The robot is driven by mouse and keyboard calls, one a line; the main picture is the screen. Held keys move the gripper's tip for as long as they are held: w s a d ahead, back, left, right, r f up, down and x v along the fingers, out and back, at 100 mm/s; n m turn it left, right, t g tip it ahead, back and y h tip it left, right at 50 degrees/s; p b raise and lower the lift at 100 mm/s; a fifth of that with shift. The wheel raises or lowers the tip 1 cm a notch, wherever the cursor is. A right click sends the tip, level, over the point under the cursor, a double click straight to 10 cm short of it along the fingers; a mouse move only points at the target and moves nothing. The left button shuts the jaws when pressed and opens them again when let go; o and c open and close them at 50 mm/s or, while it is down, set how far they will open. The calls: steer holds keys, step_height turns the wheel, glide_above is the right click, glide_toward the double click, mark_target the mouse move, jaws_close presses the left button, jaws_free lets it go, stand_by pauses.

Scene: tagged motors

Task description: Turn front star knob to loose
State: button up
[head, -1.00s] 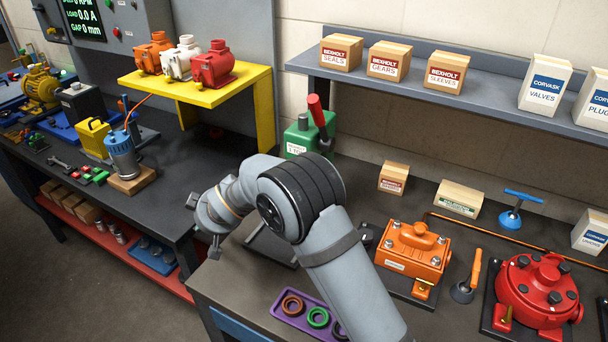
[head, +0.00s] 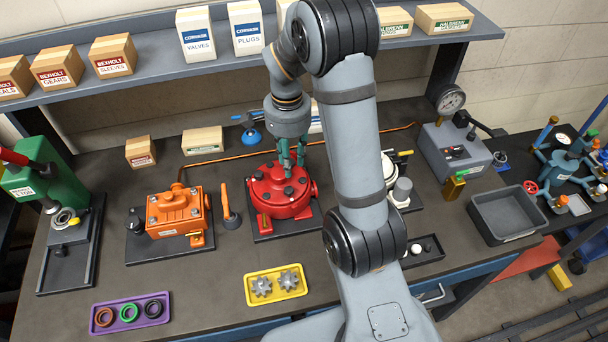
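The red round housing (head: 268,207) stands on a dark base plate in the middle of the bench. Several dark knobs sit on its lid. The front knob (head: 289,191) shows on the near side of the lid; its exact turn angle is too small to read. My gripper (head: 291,172) points down over the far part of the lid, behind the front knob. Its teal fingers hide part of the lid. I cannot tell whether they touch anything or how far apart they are.
An orange housing (head: 175,212) and an orange-handled tool (head: 227,205) stand to the left. A yellow tray with gears (head: 276,299) lies in front. A grey bin (head: 483,226) and a gauge box (head: 445,152) are at the right. The shelf (head: 150,80) with boxes runs behind.

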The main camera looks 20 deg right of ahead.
mark_target(289, 189)
steer(key=f, duration=0.3)
steer(key=f+p, duration=0.1)
steer(key=f, duration=0.2)
steer(key=f+p, duration=0.1)
steer(key=f, duration=0.3)
steer(key=shift+w+a+f, duration=0.1)
steer(key=shift+a, duration=0.3)
steer(key=shift+c, duration=1)
jaws_close()
